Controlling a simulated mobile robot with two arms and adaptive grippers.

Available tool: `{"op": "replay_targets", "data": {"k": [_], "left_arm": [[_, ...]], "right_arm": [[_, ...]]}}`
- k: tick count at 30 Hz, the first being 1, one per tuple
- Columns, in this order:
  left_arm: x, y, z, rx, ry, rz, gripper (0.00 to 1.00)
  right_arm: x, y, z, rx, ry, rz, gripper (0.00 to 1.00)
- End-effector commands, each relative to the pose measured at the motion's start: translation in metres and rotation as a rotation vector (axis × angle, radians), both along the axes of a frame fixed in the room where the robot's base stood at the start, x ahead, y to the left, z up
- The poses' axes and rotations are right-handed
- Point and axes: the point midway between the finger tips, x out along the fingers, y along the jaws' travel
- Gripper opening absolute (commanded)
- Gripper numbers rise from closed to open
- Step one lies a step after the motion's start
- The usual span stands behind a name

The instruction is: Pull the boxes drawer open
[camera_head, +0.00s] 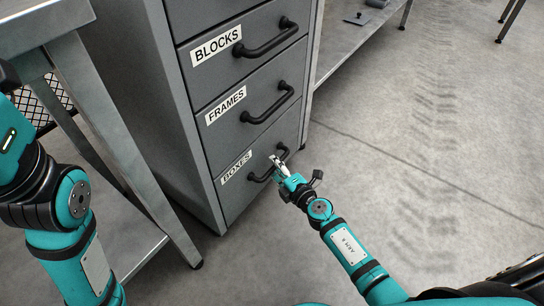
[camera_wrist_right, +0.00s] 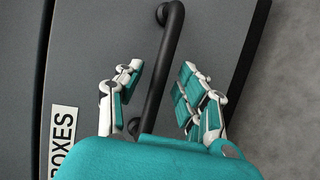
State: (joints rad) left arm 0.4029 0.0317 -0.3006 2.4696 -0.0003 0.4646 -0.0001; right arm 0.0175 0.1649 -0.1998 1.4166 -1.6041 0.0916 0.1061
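The boxes drawer (camera_head: 225,198) is the lowest of the grey cabinet's labelled drawers, and its front looks flush with the cabinet. Its BOXES label (camera_head: 236,166) is left of its black bar handle (camera_head: 262,177); the handle also shows in the right wrist view (camera_wrist_right: 163,65). My right gripper (camera_head: 277,162) is at this handle. In the right wrist view its fingers (camera_wrist_right: 156,85) are spread, one on each side of the bar, with gaps visible on both sides. My left arm (camera_head: 65,215) shows at the left edge, but its gripper is out of view.
The blocks drawer (camera_head: 222,62) and frames drawer (camera_head: 213,137), both with black handles, are above and look closed. A metal table (camera_head: 120,150) stands close on the left. Open concrete floor (camera_head: 420,150) lies to the right of the cabinet.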

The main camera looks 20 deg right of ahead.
Motion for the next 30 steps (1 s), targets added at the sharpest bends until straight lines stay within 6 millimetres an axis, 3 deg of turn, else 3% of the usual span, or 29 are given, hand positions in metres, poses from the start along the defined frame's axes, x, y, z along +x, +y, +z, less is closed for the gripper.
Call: {"op": "replay_targets", "data": {"k": [11, 20, 30], "left_arm": [[-0.0078, 0.0016, 0.004, -0.008, -0.025, -0.004, 0.4], [-0.006, 0.0018, 0.0031, -0.011, -0.019, -0.005, 0.4], [-0.0028, 0.0013, 0.0015, -0.008, -0.009, -0.004, 0.4]], "right_arm": [[-0.0007, 0.0023, -0.0011, 0.001, 0.0, 0.0, 0.38], [-0.0006, 0.0022, -0.0011, 0.0, 0.0, 0.0, 0.0], [-0.0004, 0.0021, -0.0009, -0.001, 0.0, 0.0, 0.0]]}}
